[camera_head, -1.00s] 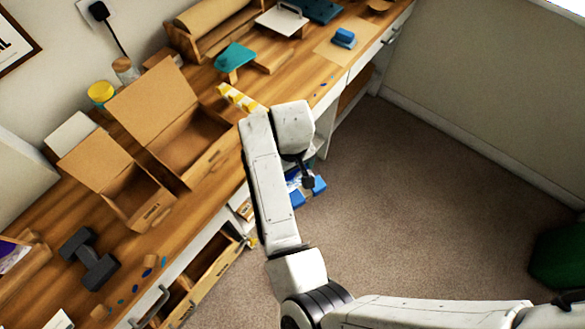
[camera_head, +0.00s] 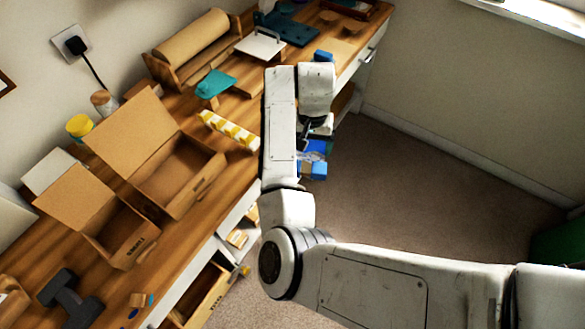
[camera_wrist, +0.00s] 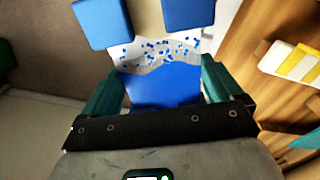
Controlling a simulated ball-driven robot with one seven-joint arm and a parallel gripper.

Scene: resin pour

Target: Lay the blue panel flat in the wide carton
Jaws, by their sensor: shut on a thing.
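The blue panel shows in the head view (camera_head: 314,168) and the wrist view (camera_wrist: 165,85), a flat piece with a white speckled band across it. Two blue blocks sit by its far corners. My gripper (camera_head: 311,142) is shut on the panel, with a finger at each side in the wrist view (camera_wrist: 160,78). It holds the panel in the air off the bench's front edge, to the right of the cartons. The wide carton (camera_head: 197,197) stands open on the bench, its lid raised; its visible inside looks empty. Part of the panel is hidden by my arm.
A smaller open carton (camera_head: 130,249) stands to the left of the wide one. A yellow-and-white striped block (camera_head: 229,130) lies to its right, near my arm. A dark dumbbell-shaped object (camera_head: 68,298) lies at lower left. Drawers below (camera_head: 205,298) stand open.

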